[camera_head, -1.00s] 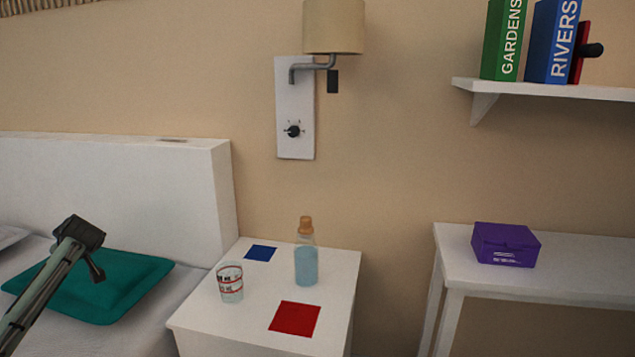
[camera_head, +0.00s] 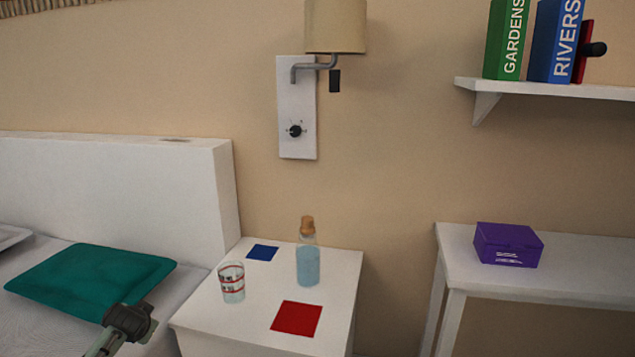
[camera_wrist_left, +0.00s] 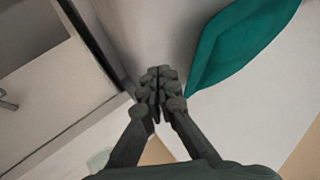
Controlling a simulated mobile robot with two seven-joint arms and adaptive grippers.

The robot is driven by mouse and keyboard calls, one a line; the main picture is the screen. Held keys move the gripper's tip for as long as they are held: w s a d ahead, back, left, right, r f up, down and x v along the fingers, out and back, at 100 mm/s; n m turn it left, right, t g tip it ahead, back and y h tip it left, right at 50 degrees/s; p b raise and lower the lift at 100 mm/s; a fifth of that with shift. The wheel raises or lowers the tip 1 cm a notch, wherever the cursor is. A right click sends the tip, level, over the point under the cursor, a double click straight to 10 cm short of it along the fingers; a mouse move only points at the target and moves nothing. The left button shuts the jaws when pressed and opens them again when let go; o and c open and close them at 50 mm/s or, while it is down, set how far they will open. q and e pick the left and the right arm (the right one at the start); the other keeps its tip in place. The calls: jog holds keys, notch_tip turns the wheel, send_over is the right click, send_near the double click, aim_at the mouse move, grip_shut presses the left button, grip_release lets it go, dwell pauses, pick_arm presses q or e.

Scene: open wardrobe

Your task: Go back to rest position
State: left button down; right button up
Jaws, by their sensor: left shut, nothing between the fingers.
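My left arm comes in at the bottom left of the head view, in front of the bed. A dark wrist part (camera_head: 130,322) shows there, and its fingers are hard to make out. In the left wrist view my left gripper (camera_wrist_left: 158,85) is shut, with its fingertips together and nothing between them. The teal pillow (camera_head: 88,282) lies on the bed just beyond the arm. It also shows at the upper right of the left wrist view (camera_wrist_left: 235,45), apart from the fingers. My right gripper is in neither view.
The white nightstand (camera_head: 215,326) holds a glass (camera_head: 232,284), a corked bottle (camera_head: 308,264), a red square (camera_head: 297,318) and a blue square (camera_head: 262,253). A purple box (camera_head: 508,244) stands on the white table (camera_head: 590,275) at right. A wall lamp (camera_head: 335,25) hangs above.

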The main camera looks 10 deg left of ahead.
pick_arm(q)
jog(key=s+d+f+g+h, duration=0.2)
jog(key=s+d+f, duration=0.95)
jog(key=f, duration=0.25)
jog(key=s+d+f+g+h, duration=0.1)
jog(key=s+d+f, duration=0.2)
jog(key=s, duration=0.4)
jog(key=s+d+f+g, duration=0.1)
jog(key=s+d+f, duration=0.2)
jog(key=s, duration=0.4)
jog(key=s+d+f+h, duration=0.1)
jog(key=s+d+f, duration=0.2)
jog(key=s+d, duration=0.2)
jog(key=shift+s+d+g+h, duration=0.2)
jog(key=shift+s+g+h, duration=0.15)
jog(key=shift+s, duration=0.65)
